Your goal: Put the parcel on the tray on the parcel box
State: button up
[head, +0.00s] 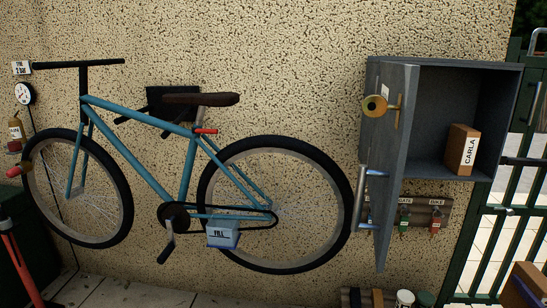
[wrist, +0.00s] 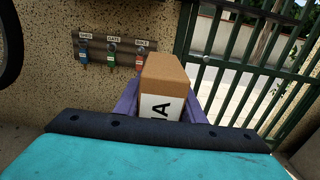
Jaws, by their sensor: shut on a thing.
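My gripper (wrist: 160,100) is shut on a brown parcel (wrist: 165,74) in the wrist view, its purple fingers on both sides. The parcel's white label faces me, with a letter A readable and the rest hidden. In the head view a brown parcel (head: 522,289) shows at the bottom right corner, cut off by the frame edge. The grey parcel box (head: 440,65) is on the wall at the right, its door (head: 393,165) swung open. A parcel labelled CARLA (head: 462,150) stands inside it, towards the right. I cannot make out a tray.
A key rack (head: 435,210) hangs below the parcel box, also in the wrist view (wrist: 92,42). A green gate (head: 500,190) is at right. The box's left interior is partly hidden by the door.

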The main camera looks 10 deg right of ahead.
jog(key=shift+w, duration=0.1)
jog(key=w+a+n+y, duration=0.7)
jog(key=w+a+y, duration=0.3)
jog(key=w+a, duration=0.95)
jog(key=w+a+n+g+y, duration=0.2)
jog(key=a+n+g+y, duration=0.1)
jog(key=a, duration=1.2)
jog(key=w+a+n+g+y, duration=0.3)
jog(key=a+y, duration=0.3)
jog(key=a, duration=0.9)
jog(key=shift+w+a+f+n+g, duration=0.15)
jog(key=shift+n+g, duration=0.35)
